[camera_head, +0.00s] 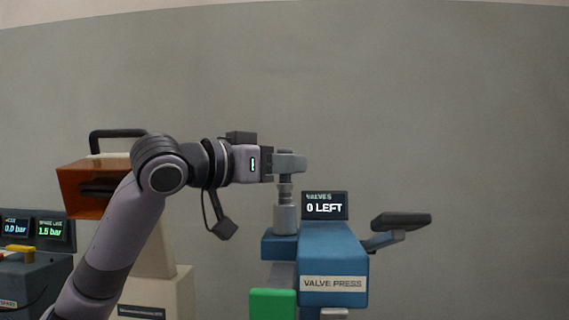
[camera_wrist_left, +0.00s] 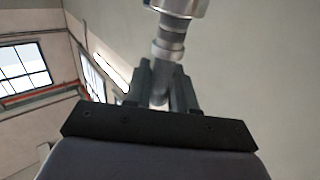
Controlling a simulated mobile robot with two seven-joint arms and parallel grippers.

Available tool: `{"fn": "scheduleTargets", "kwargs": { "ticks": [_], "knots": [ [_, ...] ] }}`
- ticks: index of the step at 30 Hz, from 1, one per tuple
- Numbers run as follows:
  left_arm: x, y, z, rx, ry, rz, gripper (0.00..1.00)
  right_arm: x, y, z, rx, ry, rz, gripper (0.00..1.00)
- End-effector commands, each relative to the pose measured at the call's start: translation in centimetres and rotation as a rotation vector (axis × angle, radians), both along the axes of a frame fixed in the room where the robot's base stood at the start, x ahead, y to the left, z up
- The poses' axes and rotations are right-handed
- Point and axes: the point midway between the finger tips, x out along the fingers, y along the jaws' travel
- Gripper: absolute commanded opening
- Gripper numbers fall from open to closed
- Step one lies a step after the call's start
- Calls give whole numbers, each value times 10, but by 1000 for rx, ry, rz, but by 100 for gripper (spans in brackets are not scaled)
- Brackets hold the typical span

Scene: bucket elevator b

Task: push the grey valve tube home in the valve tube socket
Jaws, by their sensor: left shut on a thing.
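The grey valve tube (camera_head: 285,190) stands about upright above the valve press (camera_head: 333,258). My left gripper (camera_head: 291,163) comes in level from the left and is shut on the tube's upper part. Under the tube is the light grey valve tube socket (camera_head: 285,218), on the blue press body. The tube's lower end meets the socket's top; how deep it sits inside is hidden. In the left wrist view the two dark fingers (camera_wrist_left: 164,92) flank the tube (camera_wrist_left: 168,45), which runs up to the pale socket rim (camera_wrist_left: 180,6). My right gripper is out of view.
A small screen (camera_head: 324,206) reading "VALVES 0 LEFT" stands just right of the socket. A dark padded lever (camera_head: 401,220) sticks out at the press's right. A green block (camera_head: 272,304) is in front. An orange box (camera_head: 84,188) and gauges (camera_head: 36,229) stand left.

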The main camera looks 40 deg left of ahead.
Motion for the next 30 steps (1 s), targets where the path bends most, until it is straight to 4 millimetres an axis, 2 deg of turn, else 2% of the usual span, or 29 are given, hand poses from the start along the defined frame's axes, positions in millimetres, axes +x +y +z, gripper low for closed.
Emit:
{"fn": "scheduleTargets", "kwargs": {
  "ticks": [27,28,30],
  "knots": [
    [0,0,-23,0,-3,0,0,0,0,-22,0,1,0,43],
    [0,0,-23,0,-3,0,28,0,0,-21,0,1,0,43],
    [0,0,-22,0,-3,0,51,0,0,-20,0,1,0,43]
  ]
}}
